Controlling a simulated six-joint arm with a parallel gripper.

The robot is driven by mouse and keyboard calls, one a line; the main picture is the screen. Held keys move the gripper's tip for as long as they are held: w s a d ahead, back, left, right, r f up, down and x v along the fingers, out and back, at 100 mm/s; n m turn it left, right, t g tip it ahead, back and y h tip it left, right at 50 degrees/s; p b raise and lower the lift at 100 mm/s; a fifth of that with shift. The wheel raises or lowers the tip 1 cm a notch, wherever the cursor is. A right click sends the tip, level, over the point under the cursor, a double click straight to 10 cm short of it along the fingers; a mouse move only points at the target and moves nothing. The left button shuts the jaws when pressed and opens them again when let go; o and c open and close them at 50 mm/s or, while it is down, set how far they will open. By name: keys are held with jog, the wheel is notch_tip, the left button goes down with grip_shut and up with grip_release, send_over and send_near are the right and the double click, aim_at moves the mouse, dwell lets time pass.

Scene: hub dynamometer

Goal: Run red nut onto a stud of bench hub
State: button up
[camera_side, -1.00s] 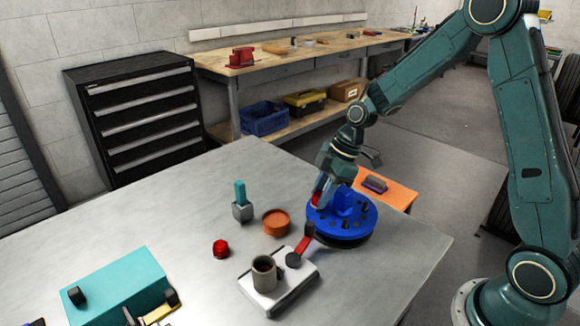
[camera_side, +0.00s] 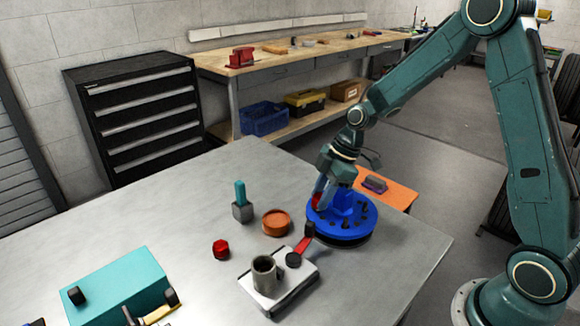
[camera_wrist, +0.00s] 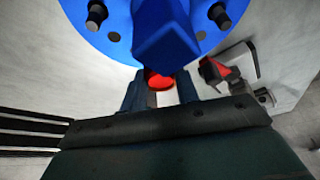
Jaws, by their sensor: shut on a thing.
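The bench hub (camera_side: 360,222) is a blue disc with a raised blue centre and several dark studs, on the right of the metal table. In the wrist view its blue face (camera_wrist: 95,35) fills the top, with dark studs showing. My gripper (camera_side: 322,196) is at the hub's left side, close to the raised centre. In the wrist view my gripper (camera_wrist: 160,88) is shut on the red nut (camera_wrist: 160,80). The nut shows only as a small red patch (camera_side: 316,200) in the side view. Whether it touches a stud is hidden.
A white block with a grey cup (camera_side: 264,274) and a red-black lever (camera_side: 304,240) stands in front of the hub. An orange round dish (camera_side: 276,223), a red round piece (camera_side: 221,249), a teal-handled tool (camera_side: 241,200) and a teal box (camera_side: 120,285) lie further left.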

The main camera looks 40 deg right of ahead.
jog(key=shift+f, duration=0.15)
jog(key=o, duration=1.2)
jog(key=v, duration=1.3)
jog(key=shift+d+r, duration=0.1)
jog(key=shift+r, duration=0.35)
jog(key=shift+c, duration=1.3)
jog(key=w+a+f+h, duration=0.1)
jog(key=a+f+g+h, duration=0.1)
jog(key=w+a+f+g+h, duration=0.1)
jog(key=a+f, duration=0.1)
jog(key=shift+w+f, duration=0.1)
jog(key=shift+w, duration=0.2)
jog(key=shift+w+a+f+h, duration=0.15)
jog(key=shift+a+f+h, duration=0.2)
jog(key=shift+a+h, duration=0.2)
jog(key=shift+f, duration=0.1)
